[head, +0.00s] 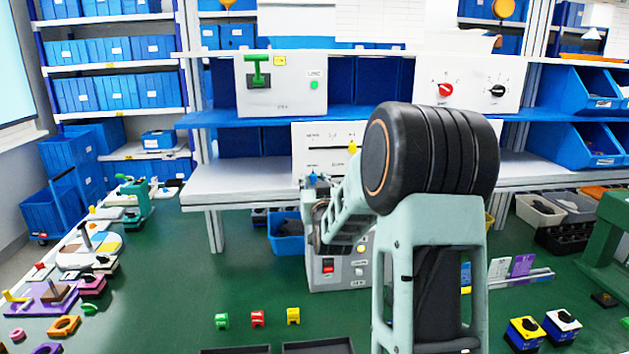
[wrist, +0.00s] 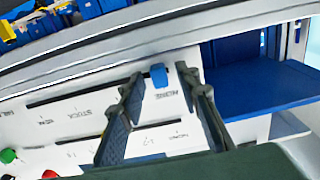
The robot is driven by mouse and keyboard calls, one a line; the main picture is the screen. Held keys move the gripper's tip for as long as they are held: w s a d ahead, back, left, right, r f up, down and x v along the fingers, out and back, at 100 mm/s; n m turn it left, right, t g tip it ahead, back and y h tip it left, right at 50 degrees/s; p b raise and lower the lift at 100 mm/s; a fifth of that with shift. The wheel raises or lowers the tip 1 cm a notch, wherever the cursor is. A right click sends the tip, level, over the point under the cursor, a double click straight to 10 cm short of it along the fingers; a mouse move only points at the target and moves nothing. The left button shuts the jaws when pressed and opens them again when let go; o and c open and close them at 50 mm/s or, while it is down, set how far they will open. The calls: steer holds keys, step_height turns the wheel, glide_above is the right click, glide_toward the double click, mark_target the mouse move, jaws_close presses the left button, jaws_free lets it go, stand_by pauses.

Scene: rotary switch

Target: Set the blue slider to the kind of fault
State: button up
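The white slider panel (head: 325,135) stands on the bench in the head view, with my arm in front of its right part. The blue slider (head: 312,178) is at the left end of its low slot. In the wrist view, turned over, the blue slider (wrist: 158,75) is at the right end of a dark slot, near an inverted label that seems to read NOISE. A STOCK label is farther left. My gripper (wrist: 160,84) is open, one finger to each side of the blue slider; contact cannot be told. My gripper (head: 316,192) is small in the head view.
A yellow slider (head: 352,147) sits on a higher slot of the panel. A white box with a green lever (head: 258,75) and one with a red knob (head: 446,90) stand on the shelf above.

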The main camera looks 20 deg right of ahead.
mark_target(338, 175)
jaws_close()
stand_by(0.3)
steer(key=d+b, duration=0.1)
steer(key=d, duration=0.1)
steer(key=s+d+b, duration=0.1)
steer(key=d, duration=0.1)
steer(key=d+b, duration=0.2)
steer(key=shift+s+d+f, duration=0.1)
steer(key=shift+s+d, duration=0.05)
steer(key=shift+s, duration=0.25)
steer(key=shift+s+d, duration=0.1)
steer(key=shift+d, duration=0.15)
jaws_free()
steer(key=shift+a, duration=0.1)
